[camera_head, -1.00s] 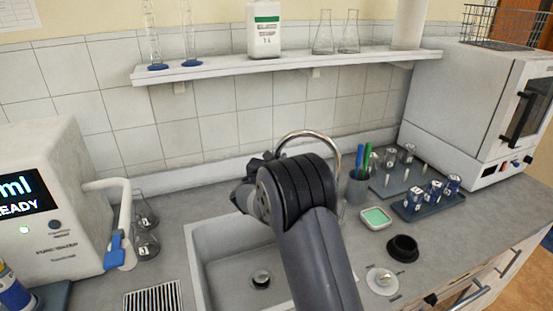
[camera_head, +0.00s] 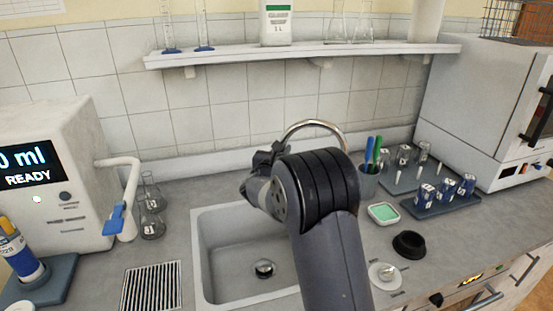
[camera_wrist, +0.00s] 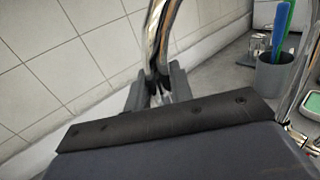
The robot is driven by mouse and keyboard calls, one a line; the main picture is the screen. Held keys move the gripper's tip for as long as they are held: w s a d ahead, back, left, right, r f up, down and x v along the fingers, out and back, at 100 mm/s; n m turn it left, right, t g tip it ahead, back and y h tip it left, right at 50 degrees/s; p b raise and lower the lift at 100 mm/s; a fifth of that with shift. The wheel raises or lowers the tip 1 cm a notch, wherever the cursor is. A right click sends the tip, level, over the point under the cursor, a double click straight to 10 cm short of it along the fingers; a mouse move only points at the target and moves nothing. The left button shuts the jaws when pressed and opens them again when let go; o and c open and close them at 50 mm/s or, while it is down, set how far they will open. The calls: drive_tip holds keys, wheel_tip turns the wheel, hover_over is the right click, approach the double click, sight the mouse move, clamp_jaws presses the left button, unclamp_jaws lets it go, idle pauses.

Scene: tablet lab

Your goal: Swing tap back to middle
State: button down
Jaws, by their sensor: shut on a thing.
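The chrome tap (camera_head: 312,122) arches up behind the sink (camera_head: 197,250), its curve showing above my wrist in the head view. My gripper (camera_head: 264,157) is at the left of the arch, at the back of the sink. In the wrist view, my gripper (camera_wrist: 160,88) is shut on the tap spout (camera_wrist: 155,40), which rises between the two fingers. My arm hides the tap's base and much of its right side in the head view.
The dispenser machine (camera_head: 55,205) and flasks (camera_head: 152,225) are at left. A shelf (camera_head: 300,52) runs above.

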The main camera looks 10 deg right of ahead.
drive_tip(key=s+y+b, duration=0.1)
drive_tip(key=s+b, duration=0.6)
drive_tip(key=shift+s+a+n+t, duration=0.3)
drive_tip(key=shift+a+n, duration=0.1)
drive_tip(key=c, duration=1.3)
unclamp_jaws()
drive_tip(key=shift+s, duration=0.1)
